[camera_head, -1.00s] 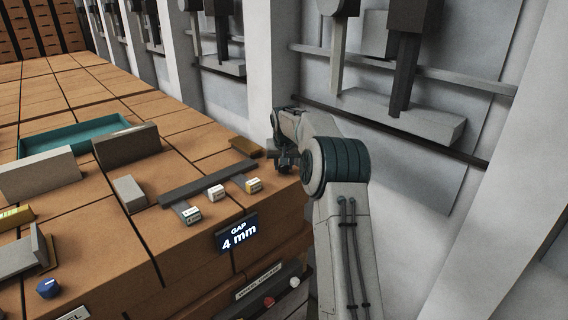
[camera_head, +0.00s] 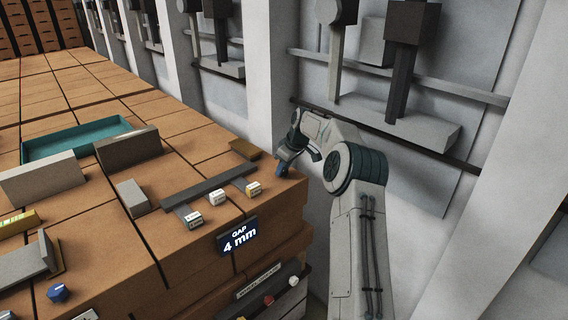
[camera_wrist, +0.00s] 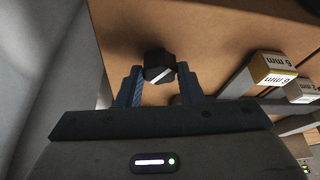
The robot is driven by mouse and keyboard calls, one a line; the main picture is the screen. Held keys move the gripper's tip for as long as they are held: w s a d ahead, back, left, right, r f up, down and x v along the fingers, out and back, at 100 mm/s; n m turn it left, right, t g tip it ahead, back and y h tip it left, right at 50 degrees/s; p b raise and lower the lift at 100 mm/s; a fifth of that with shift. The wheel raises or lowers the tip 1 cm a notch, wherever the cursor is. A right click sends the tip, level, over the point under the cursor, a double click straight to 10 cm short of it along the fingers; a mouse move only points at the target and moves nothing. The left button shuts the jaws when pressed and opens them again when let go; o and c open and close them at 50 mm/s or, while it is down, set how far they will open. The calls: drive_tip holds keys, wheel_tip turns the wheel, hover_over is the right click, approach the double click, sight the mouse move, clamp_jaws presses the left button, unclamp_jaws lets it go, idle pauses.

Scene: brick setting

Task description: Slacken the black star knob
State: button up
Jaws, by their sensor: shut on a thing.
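The black knob (camera_wrist: 158,58) stands on the brown bench top in the wrist view, with a pale line across it. My gripper (camera_wrist: 159,73) has its two blue fingers on either side of the knob, shut on it. In the head view my gripper (camera_head: 283,163) is low at the bench's right end, beyond the dark rail. The knob cannot be made out there behind my fingers. A display (camera_head: 238,236) on the bench's front edge reads GAP 4 mm.
A dark rail (camera_head: 208,187) and several small labelled blocks, one yellow-topped (camera_head: 254,190), lie left of my gripper. A teal tray (camera_head: 78,138) and grey plates stand farther left. A grey wall (camera_head: 270,60) rises close behind the arm.

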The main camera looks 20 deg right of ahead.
drive_tip(key=shift+w+d+r+n+y+p, duration=0.15)
drive_tip(key=shift+n+p, duration=0.2)
drive_tip(key=shift+n, duration=0.2)
drive_tip(key=shift+s+a+n+y+p, duration=0.15)
drive_tip(key=shift+n+p, duration=0.15)
drive_tip(key=shift+n, duration=0.25)
drive_tip(key=shift+d, duration=0.1)
drive_tip(key=o, duration=1)
drive_tip(key=shift+c, duration=0.2)
